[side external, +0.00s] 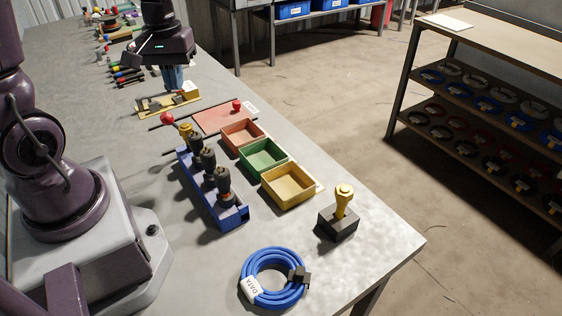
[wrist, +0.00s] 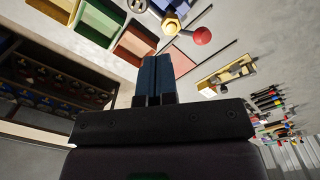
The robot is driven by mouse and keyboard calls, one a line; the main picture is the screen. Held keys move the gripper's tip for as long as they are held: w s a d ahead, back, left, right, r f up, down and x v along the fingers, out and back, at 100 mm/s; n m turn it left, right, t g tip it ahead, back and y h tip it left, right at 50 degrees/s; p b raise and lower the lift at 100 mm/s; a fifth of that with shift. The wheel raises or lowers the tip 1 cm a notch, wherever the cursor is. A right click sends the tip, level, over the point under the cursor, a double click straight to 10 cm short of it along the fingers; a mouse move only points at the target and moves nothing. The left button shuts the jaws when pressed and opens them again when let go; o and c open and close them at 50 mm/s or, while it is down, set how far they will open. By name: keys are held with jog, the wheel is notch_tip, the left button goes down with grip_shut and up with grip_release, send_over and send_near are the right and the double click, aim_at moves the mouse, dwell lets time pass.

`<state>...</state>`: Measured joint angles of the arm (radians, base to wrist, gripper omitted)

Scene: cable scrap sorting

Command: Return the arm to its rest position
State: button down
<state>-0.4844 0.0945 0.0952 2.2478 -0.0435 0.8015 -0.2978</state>
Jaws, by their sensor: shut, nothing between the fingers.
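My gripper (side external: 173,77) is at the upper left of the side external view, above the far part of the grey table. Its blue fingers are shut and hold nothing; in the wrist view the fingers (wrist: 154,82) stand side by side with no object between them. The gap between the fingertips and the fixture is hard to judge.
A red tray (side external: 243,134), green tray (side external: 263,158) and yellow tray (side external: 288,184) stand mid-table beside a blue rack (side external: 210,190) of tools. A blue cable coil (side external: 254,265) and a black block with a yellow handle (side external: 339,222) are nearer. Pens and tools crowd the far end.

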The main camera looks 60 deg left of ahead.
jog(key=s+d+r+m+t, duration=0.2)
jog(key=d+r+m, duration=0.3)
jog(key=d+r, duration=0.1)
jog(key=s+d+r+m+t, duration=0.3)
jog(key=d+r+m, duration=0.2)
jog(key=d, duration=0.4)
jog(key=shift+d+r, duration=0.2)
jog(key=shift+r, duration=0.55)
jog(key=c, duration=1.8)
grip_release()
jog(key=shift+c, duration=0.2)
